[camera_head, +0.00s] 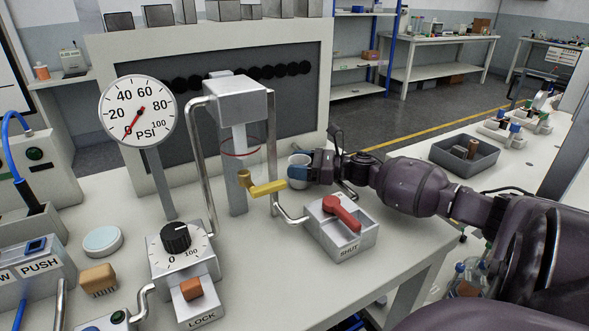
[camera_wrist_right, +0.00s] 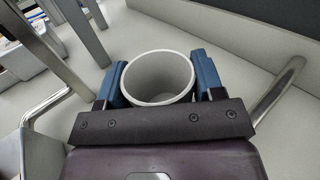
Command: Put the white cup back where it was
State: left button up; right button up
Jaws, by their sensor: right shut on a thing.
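The white cup (camera_wrist_right: 158,80) stands open end up between the two blue fingers of my right gripper (camera_wrist_right: 160,84) in the right wrist view. The gripper is shut on it. In the head view the cup (camera_head: 298,170) shows as a small pale shape at the tip of my right gripper (camera_head: 301,172), just right of the yellow tap handle (camera_head: 262,187) and behind the red lever box. I cannot tell whether the cup's base touches the table. My left gripper is not in view.
The box with the red lever (camera_head: 342,212), marked SHUT, stands in front of the gripper. Bent metal pipes (camera_head: 272,150) and the tap column (camera_head: 238,140) stand close to its left. A grey bin (camera_head: 464,154) is on the right-hand table.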

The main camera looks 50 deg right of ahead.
jog(key=shift+f, duration=0.4)
jog(key=shift+r, duration=0.1)
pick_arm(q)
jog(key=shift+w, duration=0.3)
pick_arm(e)
jog(key=o, duration=1)
jog(key=shift+c, duration=0.2)
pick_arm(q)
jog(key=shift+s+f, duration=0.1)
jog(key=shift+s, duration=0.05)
